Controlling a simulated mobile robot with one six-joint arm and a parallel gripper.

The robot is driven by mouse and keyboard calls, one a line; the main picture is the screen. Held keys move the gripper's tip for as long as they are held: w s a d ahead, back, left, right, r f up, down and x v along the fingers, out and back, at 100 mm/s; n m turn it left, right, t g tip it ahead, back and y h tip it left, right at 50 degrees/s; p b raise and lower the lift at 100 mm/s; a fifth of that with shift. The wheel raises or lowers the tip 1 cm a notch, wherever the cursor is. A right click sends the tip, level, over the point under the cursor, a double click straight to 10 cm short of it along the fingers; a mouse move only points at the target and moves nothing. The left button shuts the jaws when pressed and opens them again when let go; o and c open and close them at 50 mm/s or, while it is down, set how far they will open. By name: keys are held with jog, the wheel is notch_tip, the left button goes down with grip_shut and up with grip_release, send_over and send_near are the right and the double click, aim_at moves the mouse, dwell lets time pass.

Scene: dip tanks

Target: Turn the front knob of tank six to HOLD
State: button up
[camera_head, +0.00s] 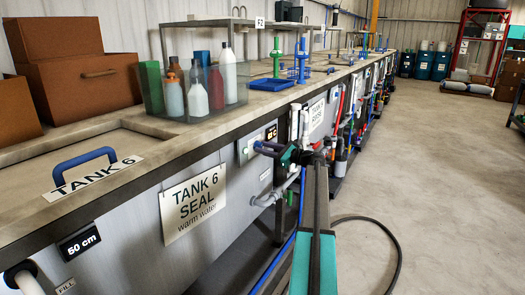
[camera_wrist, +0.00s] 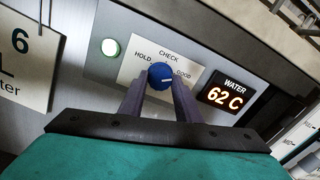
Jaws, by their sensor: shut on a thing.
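The front knob (camera_wrist: 160,75) of tank six is blue and round, on a pale plate (camera_wrist: 135,76) on the grey panel. HOLD is printed at its left, CHECK above, and a word that looks like GOOD at its right. A short white mark on the knob points roughly right, toward that word. My gripper (camera_wrist: 160,88) is shut on the knob, one finger on each side. In the head view, my gripper (camera_head: 282,153) is against the tank front, right of the TANK 6 SEAL sign (camera_head: 195,203), and the knob is hidden.
A lit green lamp (camera_wrist: 109,47) is left of the knob plate, and a display (camera_wrist: 225,93) reading WATER 62 C is right of it. Grey pipes (camera_head: 268,198) run just below my gripper. A hose (camera_head: 398,250) lies on the floor at right, which is otherwise open.

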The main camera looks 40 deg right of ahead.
jog(key=shift+a+f+n, duration=0.15)
jog(key=shift+n, duration=0.25)
jog(key=shift+n+y+b, duration=0.5)
jog(key=shift+n+b, duration=7.95)
jog(key=shift+n, duration=3.45)
jog(key=o, duration=1.1)
jog(key=shift+c, duration=0.2)
jog(key=shift+d, duration=0.2)
jog(key=shift+r, duration=0.2)
